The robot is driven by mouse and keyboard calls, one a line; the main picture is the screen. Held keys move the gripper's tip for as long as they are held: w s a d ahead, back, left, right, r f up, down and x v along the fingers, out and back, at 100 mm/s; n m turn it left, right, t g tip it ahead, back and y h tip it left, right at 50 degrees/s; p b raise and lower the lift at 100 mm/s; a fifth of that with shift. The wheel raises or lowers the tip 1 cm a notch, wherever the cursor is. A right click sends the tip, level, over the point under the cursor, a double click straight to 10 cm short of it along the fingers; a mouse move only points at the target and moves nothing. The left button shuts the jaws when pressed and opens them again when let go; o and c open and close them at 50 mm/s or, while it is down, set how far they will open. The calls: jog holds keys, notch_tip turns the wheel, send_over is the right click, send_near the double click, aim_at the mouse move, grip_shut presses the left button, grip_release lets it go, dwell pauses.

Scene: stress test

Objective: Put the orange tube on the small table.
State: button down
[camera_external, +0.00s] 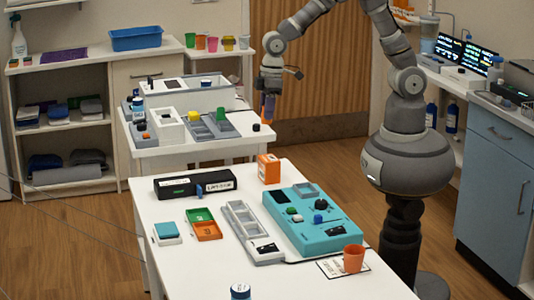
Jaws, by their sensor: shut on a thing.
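My gripper (270,93) hangs pointing down at the upper middle, above the right end of the white table at the back. The tube appears apart from the tabletop, near a small black knob-like thing (256,127). The back white table (235,150) is the smaller of the two white tables in the middle.
The back table holds a grey tray (210,126), a white box (169,127) and several small items. The front white table (165,275) carries a teal device (312,222), an orange box (268,168) and an orange cup (353,258). The back table's right end has bare room.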

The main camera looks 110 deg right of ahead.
jog(key=s+a+n, duration=0.1)
jog(key=s+a, duration=0.2)
jog(key=a, duration=0.4)
jog(key=s+a+n, duration=0.1)
jog(key=s+a, duration=0.2)
jog(key=a, duration=0.4)
notch_tip(320, 180, down, 13)
jog(key=shift+w+f, duration=0.1)
jog(key=shift+w, duration=0.05)
jog(key=w+b, duration=0.1)
jog(key=w, duration=0.4)
jog(key=w+a+f+b, duration=0.1)
jog(key=w, duration=0.4)
jog(key=w+a+b, duration=0.1)
jog(key=w, duration=0.4)
jog(key=shift+w+a+f, duration=0.2)
jog(key=shift+w+f, duration=0.05)
jog(key=shift+w, duration=0.15)
notch_tip(320, 180, down, 4)
jog(key=shift+r+b, duration=0.15)
jog(key=shift+b, duration=1.1)
jog(key=shift+r, duration=0.15)
jog(key=c, duration=0.8)
grip_release()
